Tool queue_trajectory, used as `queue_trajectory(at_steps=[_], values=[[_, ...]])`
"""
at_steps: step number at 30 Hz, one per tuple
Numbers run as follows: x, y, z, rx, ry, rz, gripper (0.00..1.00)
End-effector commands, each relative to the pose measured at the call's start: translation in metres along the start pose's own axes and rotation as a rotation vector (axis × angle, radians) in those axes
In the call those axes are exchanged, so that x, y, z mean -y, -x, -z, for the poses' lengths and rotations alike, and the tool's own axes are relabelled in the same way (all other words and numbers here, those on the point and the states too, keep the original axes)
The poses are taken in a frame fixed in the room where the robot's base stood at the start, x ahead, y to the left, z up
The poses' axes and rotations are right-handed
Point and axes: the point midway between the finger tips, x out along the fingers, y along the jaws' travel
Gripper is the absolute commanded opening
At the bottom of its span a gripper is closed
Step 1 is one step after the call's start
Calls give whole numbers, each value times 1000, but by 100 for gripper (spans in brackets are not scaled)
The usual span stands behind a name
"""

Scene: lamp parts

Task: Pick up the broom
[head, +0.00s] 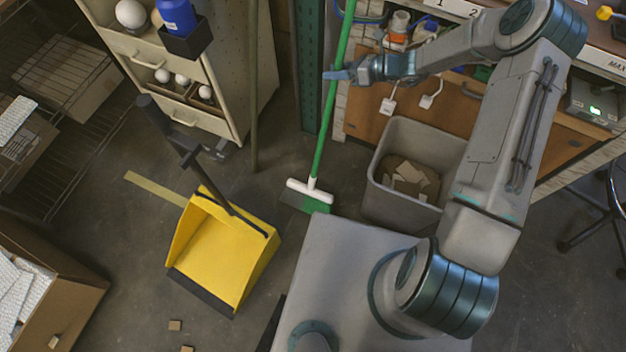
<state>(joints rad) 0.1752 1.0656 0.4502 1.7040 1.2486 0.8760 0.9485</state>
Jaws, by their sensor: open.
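The broom has a long green handle (329,115), a white head and green bristles (307,196). It stands nearly upright in the head view, bristles down at the floor, its handle running up out of the top edge. My gripper (336,75) is open at the upper part of the handle. Its blue-grey fingers overlap the handle in the picture. I cannot tell whether they touch it.
A yellow dustpan (222,250) with a dark handle stands on the floor to the left. A grey bin (382,203) holding cardboard scraps is right of the broom head. A beige drawer cabinet (222,75) and a workbench (480,110) are behind. Small blocks (175,325) lie at the lower left.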

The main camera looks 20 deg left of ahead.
Motion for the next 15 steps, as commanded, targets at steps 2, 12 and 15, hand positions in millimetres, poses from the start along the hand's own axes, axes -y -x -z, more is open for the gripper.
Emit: queue_trajectory(at_steps=[2,12,15], values=[[0,0,0,0,0,0,28],[-1,0,-2,3,-2,-2,0],[-1,0,-2,3,-1,-2,0]])
